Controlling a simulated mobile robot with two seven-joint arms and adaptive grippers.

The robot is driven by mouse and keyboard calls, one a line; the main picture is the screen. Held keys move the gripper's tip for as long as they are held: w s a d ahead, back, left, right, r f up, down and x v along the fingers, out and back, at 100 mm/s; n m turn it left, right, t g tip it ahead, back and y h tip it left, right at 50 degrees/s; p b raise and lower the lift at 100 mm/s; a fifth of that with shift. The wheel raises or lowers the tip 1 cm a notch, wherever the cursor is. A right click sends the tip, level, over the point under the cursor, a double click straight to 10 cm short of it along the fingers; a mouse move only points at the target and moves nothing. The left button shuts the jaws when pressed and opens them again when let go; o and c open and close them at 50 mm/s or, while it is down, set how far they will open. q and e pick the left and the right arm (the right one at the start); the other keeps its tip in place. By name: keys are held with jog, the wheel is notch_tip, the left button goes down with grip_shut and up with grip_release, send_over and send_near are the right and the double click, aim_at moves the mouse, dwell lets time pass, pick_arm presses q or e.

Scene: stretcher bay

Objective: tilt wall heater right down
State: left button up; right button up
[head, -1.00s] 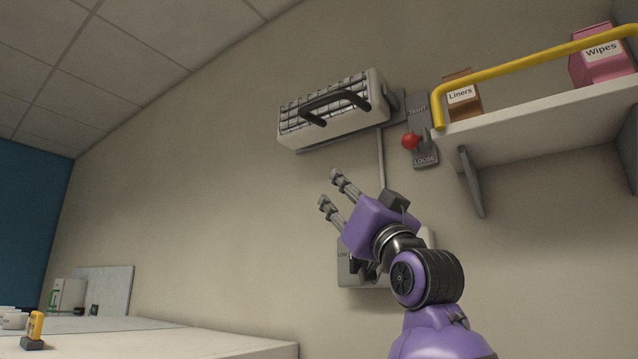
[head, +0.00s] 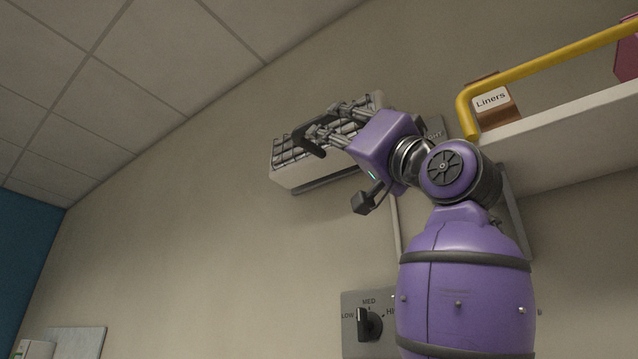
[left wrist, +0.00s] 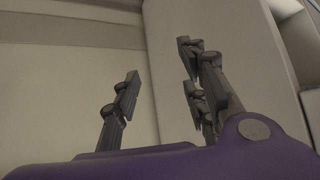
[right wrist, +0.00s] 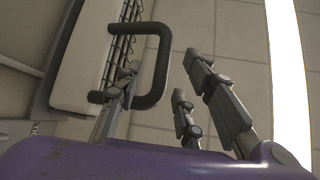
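The wall heater (head: 300,174) is a pale box with a wire grille, mounted high on the wall. Its dark U-shaped handle (head: 305,144) sticks out from the front and also shows in the right wrist view (right wrist: 163,70). My right gripper (head: 323,119) is at the heater front, partly covering it. In the right wrist view the gripper (right wrist: 158,77) has its fingers apart, with the handle's bar seen between them. I cannot tell whether they touch it. My left gripper (left wrist: 158,64) is open and empty, beside pale panels. It is outside the head view.
A grey lock plate (head: 435,127) beside the heater is mostly hidden by my right arm, and its red knob is not visible. A shelf (head: 570,116) with a yellow rail (head: 550,67) and a Liners box (head: 494,103) is close on the right. A dial panel (head: 352,298) sits below.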

aim_at(320, 123)
jog(key=a+r, duration=0.2)
jog(key=r, duration=0.1)
jog(key=shift+w+r+p, duration=0.1)
jog(key=shift+w+p, duration=0.25)
jog(key=x, duration=0.3)
jog(key=shift+w+a, duration=0.1)
jog(key=shift+w, duration=0.2)
jog(key=shift+w+a+r, duration=0.1)
jog(key=shift+w+a, duration=0.05)
jog(key=shift+w, duration=0.25)
pick_arm(q)
jog(key=shift+s+r, duration=0.1)
jog(key=shift+s, duration=0.35)
pick_arm(e)
jog(key=shift+s, duration=0.1)
pick_arm(q)
jog(key=shift+s, duration=0.1)
pick_arm(e)
grip_shut()
